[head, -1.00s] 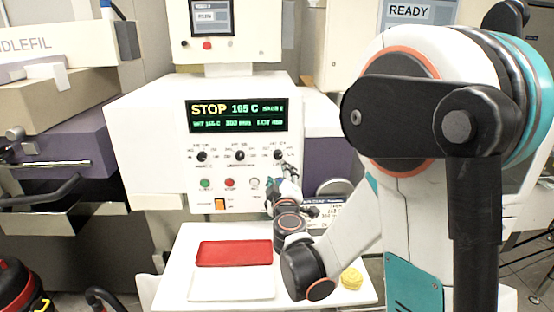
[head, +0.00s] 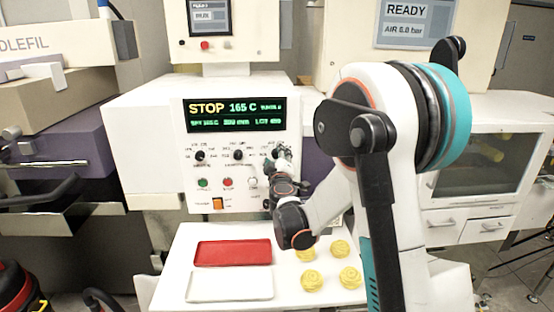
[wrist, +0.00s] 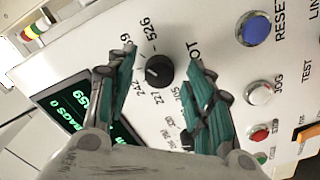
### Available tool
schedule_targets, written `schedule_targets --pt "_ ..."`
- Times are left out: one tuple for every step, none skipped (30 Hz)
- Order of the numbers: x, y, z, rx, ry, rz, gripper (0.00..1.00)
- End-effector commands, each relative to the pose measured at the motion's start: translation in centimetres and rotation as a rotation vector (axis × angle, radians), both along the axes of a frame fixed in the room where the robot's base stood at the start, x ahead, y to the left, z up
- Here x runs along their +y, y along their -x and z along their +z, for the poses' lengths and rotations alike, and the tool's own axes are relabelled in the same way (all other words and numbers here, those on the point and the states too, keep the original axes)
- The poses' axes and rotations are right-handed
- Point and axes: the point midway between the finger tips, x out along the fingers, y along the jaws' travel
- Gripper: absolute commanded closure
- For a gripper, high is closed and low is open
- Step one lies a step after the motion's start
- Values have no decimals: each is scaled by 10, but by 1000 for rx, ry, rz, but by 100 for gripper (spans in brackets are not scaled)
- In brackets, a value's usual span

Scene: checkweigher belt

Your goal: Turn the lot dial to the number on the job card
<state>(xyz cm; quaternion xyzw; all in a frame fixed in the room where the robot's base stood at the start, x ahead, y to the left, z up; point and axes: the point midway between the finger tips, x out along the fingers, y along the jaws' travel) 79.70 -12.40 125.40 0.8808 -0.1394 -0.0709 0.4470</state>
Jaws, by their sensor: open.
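The lot dial (wrist: 158,72) is a black knob on the white panel, with printed numbers around it, among them 526 and 242. The letters "OT" show beside it. In the wrist view my gripper (wrist: 162,58) has its two teal-padded fingers spread, one on each side of the knob, with gaps between pads and knob. In the head view my gripper (head: 283,155) is at the right-hand knob of the panel row and largely covers it. The green display (head: 236,115) reads STOP and 165 C, with a small LOT number I cannot read surely. I cannot make out a job card.
Two other knobs (head: 200,155) sit left of the gripper. Push buttons are below, with a blue button (wrist: 257,29) near the dial in the wrist view. A shelf below holds a red tray (head: 232,253), a white tray (head: 230,285) and several yellow pieces (head: 349,277).

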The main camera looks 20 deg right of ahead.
Motion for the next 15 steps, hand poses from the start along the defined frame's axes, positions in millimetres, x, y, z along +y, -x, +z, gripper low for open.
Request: schedule_targets --pt "0 0 0 0 0 0 52" --pt "0 0 0 0 0 0 52" --pt "0 0 0 0 0 0 61" --pt "0 0 0 0 0 0 68" --pt "0 0 0 0 0 0 75" --pt "0 0 0 0 0 0 84" --pt "0 0 0 0 0 0 91" --pt "0 0 0 0 0 0 96" --pt "0 0 0 0 0 0 96" --pt "0 0 0 0 0 0 96" --pt "0 0 0 0 0 0 96" --pt "0 0 0 0 0 0 96" --pt "0 0 0 0 1 0 96" --pt "0 0 0 1 3 0 96" --pt "0 0 0 2 6 0 96"
